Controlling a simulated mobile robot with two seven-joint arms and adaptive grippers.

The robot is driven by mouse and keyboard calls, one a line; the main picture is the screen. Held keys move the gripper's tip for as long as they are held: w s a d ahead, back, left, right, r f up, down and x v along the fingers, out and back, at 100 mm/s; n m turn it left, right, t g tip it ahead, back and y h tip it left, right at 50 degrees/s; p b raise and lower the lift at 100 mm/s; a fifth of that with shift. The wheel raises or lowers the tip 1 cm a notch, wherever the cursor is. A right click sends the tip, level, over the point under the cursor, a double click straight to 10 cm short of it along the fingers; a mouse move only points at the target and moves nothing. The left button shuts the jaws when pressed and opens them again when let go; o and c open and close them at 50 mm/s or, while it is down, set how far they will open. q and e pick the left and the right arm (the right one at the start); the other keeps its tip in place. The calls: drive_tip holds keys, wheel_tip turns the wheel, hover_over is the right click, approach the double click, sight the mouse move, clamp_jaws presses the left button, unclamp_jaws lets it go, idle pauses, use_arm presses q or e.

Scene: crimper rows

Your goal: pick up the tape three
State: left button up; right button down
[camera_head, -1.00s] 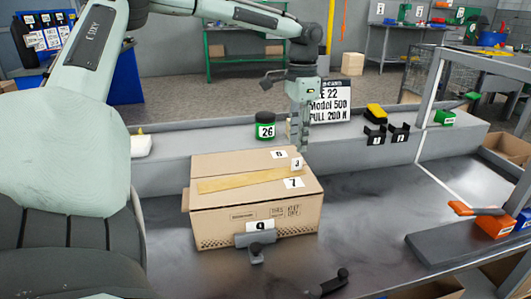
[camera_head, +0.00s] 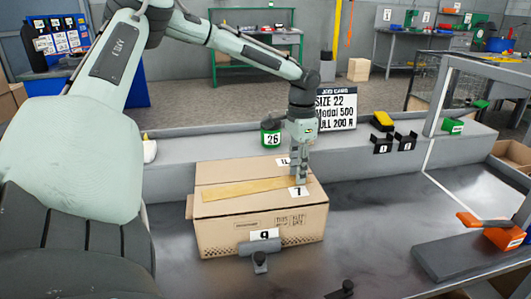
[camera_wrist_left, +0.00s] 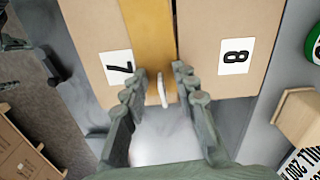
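The tape, a flat golden-brown strip (camera_head: 240,189), lies along the top of a cardboard box (camera_head: 225,235). It also shows in the left wrist view (camera_wrist_left: 148,30). The tag marked 3 cannot be read now; in the head view my gripper covers that end. A thin whitish piece (camera_wrist_left: 163,92) stands at the tape's near end in the wrist view. My left gripper (camera_head: 303,182) points down over the box's right end. In the wrist view its fingers (camera_wrist_left: 160,72) are apart, one on each side of the tape's end, with gaps beside the whitish piece. My right gripper is out of view.
A grey clamp (camera_head: 260,248) stands at the box's front. A green jar 26 (camera_head: 271,132) and a sign (camera_head: 336,108) stand on the ledge behind.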

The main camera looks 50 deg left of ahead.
use_arm(q)
clamp_jaws()
drive_tip(key=shift+r, duration=0.15)
